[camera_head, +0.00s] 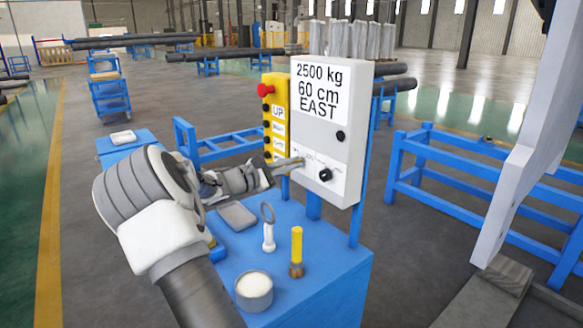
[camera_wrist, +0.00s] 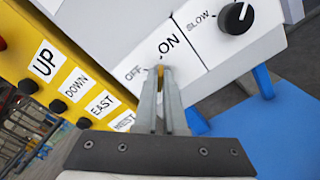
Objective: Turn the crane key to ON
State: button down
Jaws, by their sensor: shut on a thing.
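The crane key (camera_wrist: 160,70) is a small brass-coloured piece on the lower front of the white control box (camera_head: 354,120). In the wrist view it sits between the OFF label on the left and the ON label above right. My gripper (camera_wrist: 161,78) is shut on the key, its two long fingers reaching straight to the panel. In the head view my gripper (camera_head: 299,161) meets the box's lower left from the left. The fingers hide most of the key, so I cannot tell its exact angle.
A black knob (camera_head: 325,175) marked SLOW is right of the key. A yellow button panel (camera_head: 282,100) with a red button (camera_head: 265,90) stands close on the left. Below, a blue bench top (camera_head: 335,262) holds a tin (camera_head: 254,291), a yellow-handled brush (camera_head: 297,245) and a ring-topped tool (camera_head: 268,225).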

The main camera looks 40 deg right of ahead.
jog(key=c, duration=1)
grip_release()
jog(key=w+a, duration=0.2)
jog(key=a, duration=1.5)
jog(key=shift+a+p, duration=0.2)
jog(key=shift+p, duration=0.25)
jog(key=shift+s, duration=0.1)
jog(key=s+a+m+y+p, duration=0.2)
jog(key=s+a+m+y, duration=0.2)
jog(key=s+y, duration=0.6)
jog(key=s+a+r+m+t+y+p, duration=0.1)
jog(key=s+a+r+m+t+y, duration=0.1)
jog(key=s+a, duration=0.6)
jog(key=s+a+r+m+t+y+p, duration=0.2)
jog(key=s+a+r+t+y, duration=0.2)
jog(key=s+a, duration=0.4)
jog(key=a+t+y, duration=0.1)
jog(key=a+y, duration=0.1)
jog(key=a, duration=0.2)
jog(key=shift+s+p, duration=0.3)
jog(key=shift+s, duration=0.05)
